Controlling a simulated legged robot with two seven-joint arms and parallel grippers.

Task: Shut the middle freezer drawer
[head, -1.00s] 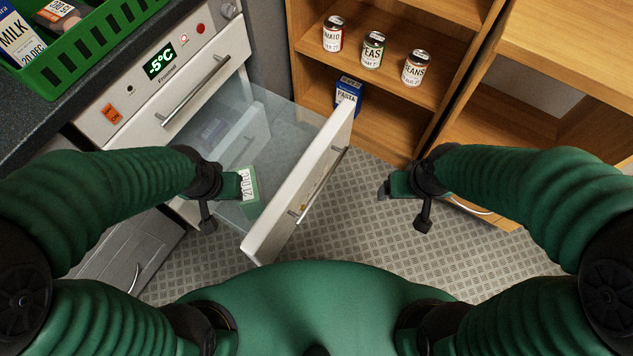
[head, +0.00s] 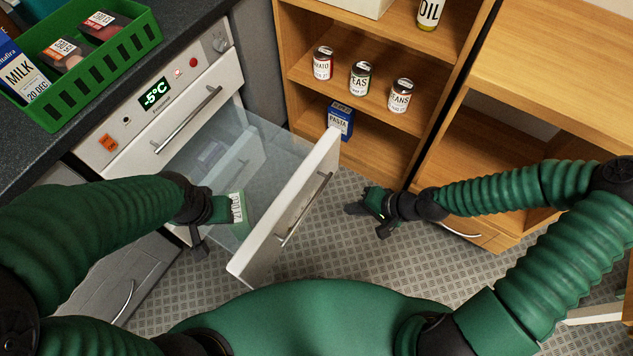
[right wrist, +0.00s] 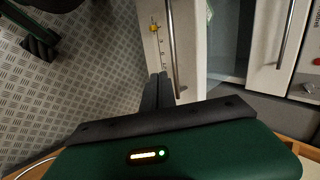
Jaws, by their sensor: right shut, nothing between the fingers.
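The middle freezer drawer (head: 290,205) stands pulled out, with clear sides, a white front and a metal bar handle. A green and white package (head: 239,212) shows by its left side, partly hidden by my left gripper (head: 222,212). I cannot tell whether the left fingers are open or shut. My right gripper (head: 360,207) is shut and empty, to the right of the drawer front and apart from it. In the right wrist view the shut fingers (right wrist: 157,90) point toward the drawer front (right wrist: 186,50) and its handle.
The freezer (head: 140,110) shows -5°C on its panel; a shut upper drawer handle (head: 190,120) is above. A green crate (head: 90,85) with food stands on the dark counter. A wooden shelf (head: 380,105) with cans and a pasta box (head: 340,120) stands behind. Patterned floor is clear.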

